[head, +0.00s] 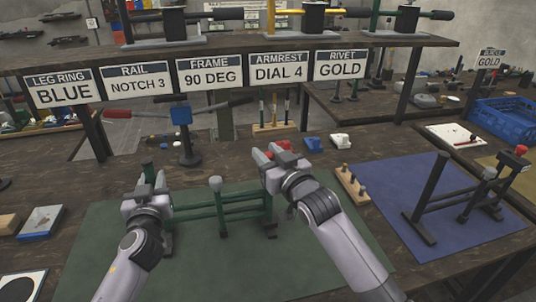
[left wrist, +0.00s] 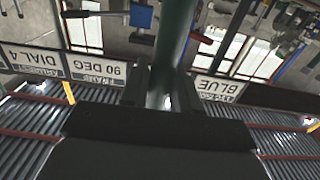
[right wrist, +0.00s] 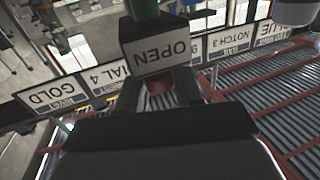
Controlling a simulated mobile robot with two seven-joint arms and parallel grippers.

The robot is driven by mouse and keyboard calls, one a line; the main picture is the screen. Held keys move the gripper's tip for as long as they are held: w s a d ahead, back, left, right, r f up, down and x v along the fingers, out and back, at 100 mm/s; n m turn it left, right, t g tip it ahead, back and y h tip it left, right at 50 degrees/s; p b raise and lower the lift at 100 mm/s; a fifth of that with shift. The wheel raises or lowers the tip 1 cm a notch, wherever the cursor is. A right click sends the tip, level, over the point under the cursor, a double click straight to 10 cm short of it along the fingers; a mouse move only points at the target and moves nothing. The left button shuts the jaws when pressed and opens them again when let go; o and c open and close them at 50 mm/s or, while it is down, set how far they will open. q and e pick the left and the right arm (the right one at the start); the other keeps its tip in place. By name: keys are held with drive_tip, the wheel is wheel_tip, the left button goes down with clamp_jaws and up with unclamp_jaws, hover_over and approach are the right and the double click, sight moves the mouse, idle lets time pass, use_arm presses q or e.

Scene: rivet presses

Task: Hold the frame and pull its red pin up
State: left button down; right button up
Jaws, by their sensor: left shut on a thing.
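The green frame (head: 240,209) stands upright on the green mat (head: 100,250), with posts and horizontal bars. My left gripper (head: 147,190) is shut on its left post, and that green post (left wrist: 172,45) runs between the fingers in the left wrist view. My right gripper (head: 272,155) is at the top of the frame's right end. In the right wrist view the red pin (right wrist: 160,86) shows between its fingers, below a tag reading OPEN (right wrist: 160,50). I cannot tell whether these fingers touch the pin. The gripper hides the pin's lower part in the head view.
A blue mat (head: 400,195) at right holds another dark frame (head: 462,205). A small wooden block with pegs (head: 352,184) stands between the mats. A sign shelf (head: 240,48) crosses behind. A blue crate (head: 505,120) is at far right. A blue-topped stand (head: 182,120) is behind the left gripper.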

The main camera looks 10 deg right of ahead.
clamp_jaws()
drive_tip(key=shift+r, duration=1.1)
drive_tip(key=o, duration=0.9)
unclamp_jaws()
drive_tip(key=shift+c, duration=0.2)
drive_tip(key=shift+s+d+f, duration=0.1)
drive_tip(key=shift+s+d, duration=0.05)
drive_tip(key=shift+s, duration=0.3)
drive_tip(key=v, duration=1.1)
